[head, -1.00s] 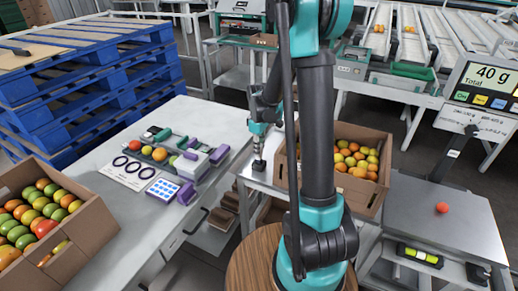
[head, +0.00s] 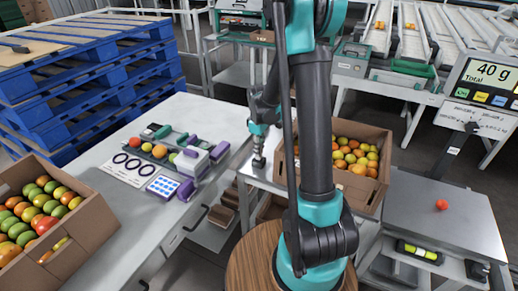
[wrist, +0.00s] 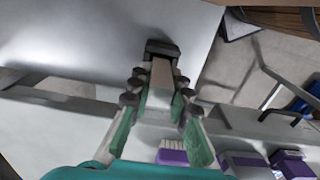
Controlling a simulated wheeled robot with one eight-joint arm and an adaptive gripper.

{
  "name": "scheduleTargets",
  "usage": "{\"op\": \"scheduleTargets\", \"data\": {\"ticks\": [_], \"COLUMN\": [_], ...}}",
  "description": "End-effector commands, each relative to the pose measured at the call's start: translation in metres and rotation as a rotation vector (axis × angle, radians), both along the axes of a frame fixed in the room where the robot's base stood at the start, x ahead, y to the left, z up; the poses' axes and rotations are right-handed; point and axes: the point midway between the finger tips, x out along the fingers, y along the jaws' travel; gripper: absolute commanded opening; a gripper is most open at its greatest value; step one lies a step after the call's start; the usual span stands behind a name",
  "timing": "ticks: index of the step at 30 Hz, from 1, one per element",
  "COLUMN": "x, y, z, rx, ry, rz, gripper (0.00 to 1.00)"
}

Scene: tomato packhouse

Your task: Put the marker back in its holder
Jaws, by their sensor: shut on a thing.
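My gripper (head: 258,155) hangs at the left edge of the middle bench, just left of the tomato box. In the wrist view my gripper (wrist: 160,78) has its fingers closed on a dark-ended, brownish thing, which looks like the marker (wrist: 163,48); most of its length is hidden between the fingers. In the head view it is too small to make out clearly. I cannot clearly identify the holder. Purple-and-white pieces (head: 190,160) stand on the left counter (head: 110,205), left of my gripper; purple pieces (wrist: 240,162) also show low in the wrist view.
The left counter carries a white card with dark rings (head: 130,166), a blue-dotted card (head: 163,186) and several loose tomatoes. A tomato box (head: 345,200) stands right of my gripper. Another box (head: 95,225) is at the left. A scale (head: 445,215) holds one red tomato.

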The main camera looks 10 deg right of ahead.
Motion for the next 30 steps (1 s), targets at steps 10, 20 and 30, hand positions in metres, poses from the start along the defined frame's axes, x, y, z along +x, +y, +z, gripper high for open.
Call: {"op": "scheduleTargets", "data": {"ticks": [10,20,30], "x": [0.000,0.000,0.000], "y": [0.000,0.000,0.000], "z": [-0.006,-0.011,-0.011], "rx": [0.000,0.000,0.000], "ry": [0.000,0.000,0.000], "rz": [0.000,0.000,0.000], "gripper": [0.00,0.25,0.42]}}
